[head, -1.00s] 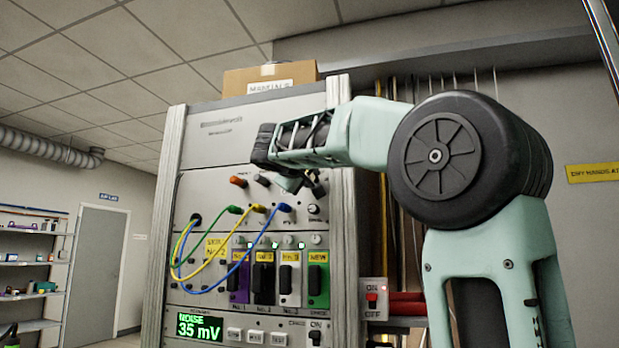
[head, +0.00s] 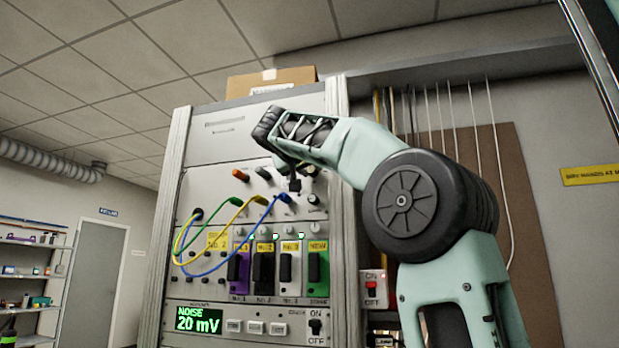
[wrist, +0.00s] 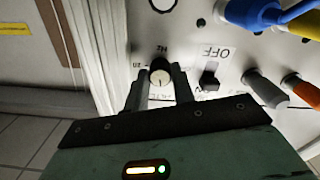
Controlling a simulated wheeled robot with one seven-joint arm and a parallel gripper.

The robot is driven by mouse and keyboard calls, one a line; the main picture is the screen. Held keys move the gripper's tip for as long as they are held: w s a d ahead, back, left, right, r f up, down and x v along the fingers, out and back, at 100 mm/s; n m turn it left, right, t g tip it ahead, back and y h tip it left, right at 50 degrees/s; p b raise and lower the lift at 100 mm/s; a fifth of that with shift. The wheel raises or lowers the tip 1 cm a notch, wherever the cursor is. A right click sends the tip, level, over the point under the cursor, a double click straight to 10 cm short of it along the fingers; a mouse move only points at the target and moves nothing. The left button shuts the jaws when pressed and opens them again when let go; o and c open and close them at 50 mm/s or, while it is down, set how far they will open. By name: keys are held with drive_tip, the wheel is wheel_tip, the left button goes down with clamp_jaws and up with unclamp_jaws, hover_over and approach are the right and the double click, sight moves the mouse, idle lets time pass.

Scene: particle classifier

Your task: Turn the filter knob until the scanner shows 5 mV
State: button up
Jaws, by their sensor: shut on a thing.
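The filter knob (wrist: 161,77), a small round knob with a dark rim and pale face, sits between my fingers in the wrist view, with "Hz" and "20" printed beside it. My gripper (wrist: 158,84) is shut on it. In the head view my gripper (head: 295,183) is at the upper panel of the cabinet, and its own fingers and arm largely hide the knob. The scanner display (head: 199,320) at the cabinet's lower left reads "NOISE 20 mV" in green.
An OFF switch (wrist: 210,78), a grey knob (wrist: 265,88) and an orange knob (wrist: 302,89) stand beside the gripped knob. Blue and yellow cables (head: 215,230) loop over the panel. Coloured modules (head: 263,265) stand below. A red switch (head: 371,290) is at the right.

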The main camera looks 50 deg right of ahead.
drive_tip(key=shift+m+b, duration=0.3)
drive_tip(key=shift+m, duration=0.3)
drive_tip(key=shift+r, duration=0.1)
drive_tip(key=o, duration=1)
drive_tip(key=shift+a, duration=0.15)
drive_tip(key=b+v, duration=0.1)
drive_tip(key=v, duration=1.6)
drive_tip(key=shift+b, duration=0.4)
drive_tip(key=shift+s, duration=0.1)
